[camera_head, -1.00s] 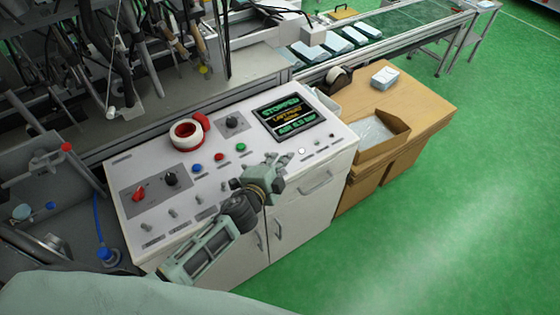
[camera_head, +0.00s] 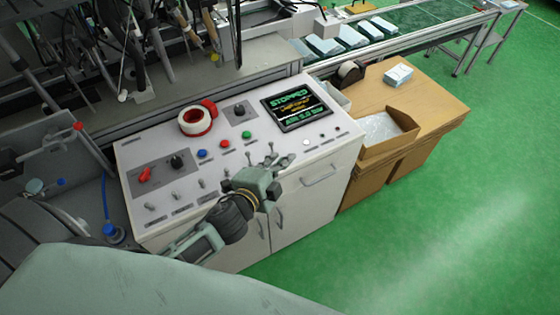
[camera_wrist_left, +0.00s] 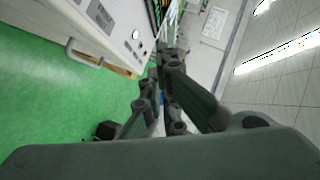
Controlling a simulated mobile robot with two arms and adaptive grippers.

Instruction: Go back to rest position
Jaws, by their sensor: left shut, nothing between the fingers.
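My left gripper (camera_head: 276,163) is shut and empty. It hangs over the front right part of the white control panel (camera_head: 180,217), below the screen. In the left wrist view its fingers (camera_wrist_left: 166,62) are together, with the panel's side and a cabinet handle (camera_wrist_left: 84,55) beyond them to the left. The screen (camera_head: 296,106) reads STOPPED. My right gripper is in neither view.
The panel carries a red switch (camera_head: 145,174), coloured buttons (camera_head: 202,154), several levers and a red-and-white tape roll (camera_head: 195,121). A wooden table (camera_head: 430,104) with an open carton (camera_head: 388,130) stands right. The green floor (camera_head: 440,220) is clear.

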